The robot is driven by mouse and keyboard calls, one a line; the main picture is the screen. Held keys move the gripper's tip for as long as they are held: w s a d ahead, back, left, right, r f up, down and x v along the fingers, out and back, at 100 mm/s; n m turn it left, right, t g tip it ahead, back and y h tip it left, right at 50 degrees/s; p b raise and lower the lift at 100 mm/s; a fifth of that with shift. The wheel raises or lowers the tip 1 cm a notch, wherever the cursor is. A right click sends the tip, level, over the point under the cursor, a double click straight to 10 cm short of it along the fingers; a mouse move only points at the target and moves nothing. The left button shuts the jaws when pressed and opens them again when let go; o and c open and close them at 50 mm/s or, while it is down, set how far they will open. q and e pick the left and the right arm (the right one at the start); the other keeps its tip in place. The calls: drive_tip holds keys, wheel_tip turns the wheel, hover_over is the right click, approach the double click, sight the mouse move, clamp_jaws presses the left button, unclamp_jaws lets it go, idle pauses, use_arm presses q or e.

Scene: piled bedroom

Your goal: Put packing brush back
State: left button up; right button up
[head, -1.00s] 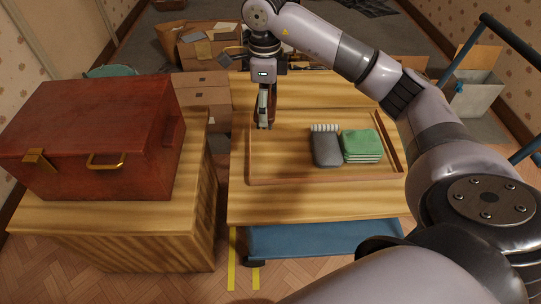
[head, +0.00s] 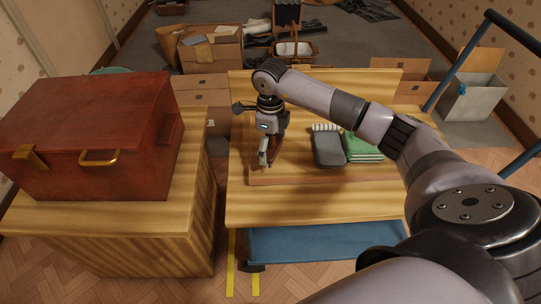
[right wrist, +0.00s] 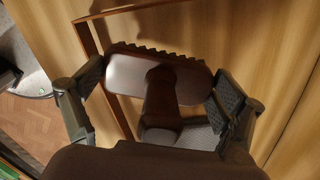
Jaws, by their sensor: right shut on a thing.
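The packing brush (right wrist: 160,80), a dark brown block with a ridged edge and a short handle, sits between the fingers of my right gripper in the right wrist view. In the head view my right gripper (head: 264,156) is shut on it, low over the left end of the wooden tray (head: 335,180); the brush shows only as a small reddish-brown patch beside the fingers. I cannot tell whether the brush touches the tray. A grey item (head: 328,150), a white striped roll (head: 325,127) and a green folded stack (head: 362,148) lie in the tray. My left gripper is out of view.
A red-brown case (head: 85,135) with brass fittings stands on a wooden cabinet (head: 120,235) at left. The tray rests on a wooden-topped trolley (head: 310,208) with a blue lower shelf (head: 325,242). Open boxes and a basket (head: 293,50) stand behind. The tabletop's front strip is clear.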

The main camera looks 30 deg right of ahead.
sight(270, 155)
wheel_tip(270, 155, down, 4)
drive_tip(key=shift+f, duration=0.1)
use_arm(q)
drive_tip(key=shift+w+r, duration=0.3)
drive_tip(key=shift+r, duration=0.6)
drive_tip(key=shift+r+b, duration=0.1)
drive_tip(key=shift+b, duration=0.2)
use_arm(e)
drive_tip(key=shift+f, duration=0.1)
drive_tip(key=o, duration=1.2)
use_arm(q)
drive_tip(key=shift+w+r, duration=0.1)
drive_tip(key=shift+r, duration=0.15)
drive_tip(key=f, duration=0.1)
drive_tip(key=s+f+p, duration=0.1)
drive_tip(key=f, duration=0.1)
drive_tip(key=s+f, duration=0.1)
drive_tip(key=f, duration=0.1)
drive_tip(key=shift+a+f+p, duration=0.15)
drive_tip(key=shift+p, duration=0.15)
use_arm(e)
wheel_tip(270, 155, up, 12)
drive_tip(key=shift+r, duration=0.1)
